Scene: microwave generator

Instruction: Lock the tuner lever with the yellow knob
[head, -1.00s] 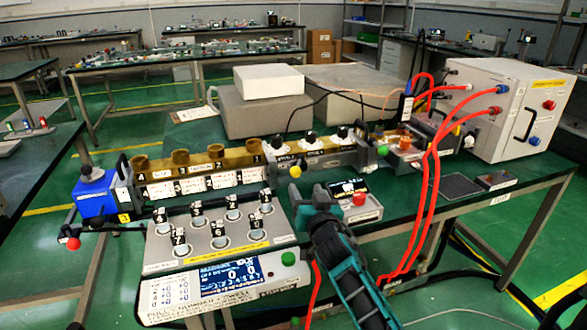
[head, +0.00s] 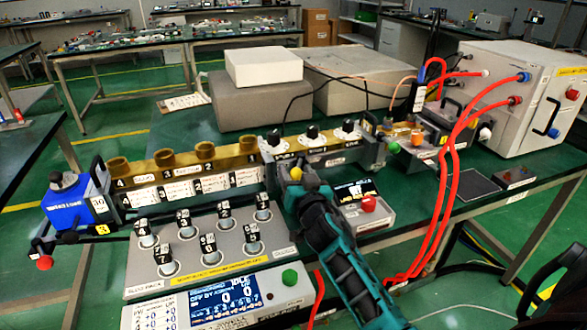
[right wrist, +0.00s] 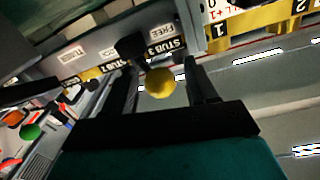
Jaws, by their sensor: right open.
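The round yellow knob (head: 296,173) sits at the front of the tuner (head: 325,153), which carries several black-and-white knobs on top. The lever under the yellow knob is mostly hidden by my gripper. My right gripper (head: 293,187) is at the yellow knob, its arm coming from the lower right. In the right wrist view, the yellow knob (right wrist: 160,83) shows between the two open dark fingers (right wrist: 161,72), with gaps on both sides. Labels reading "STUB 3" and "FREE" (right wrist: 160,35) show just beyond the knob. My left gripper is not in view.
A stub rack (head: 205,245) with several numbered stubs and a display panel (head: 225,302) stand in front at left. A small box with a red button (head: 368,204) is close to the right of my gripper. Red cables (head: 440,200) run down at right.

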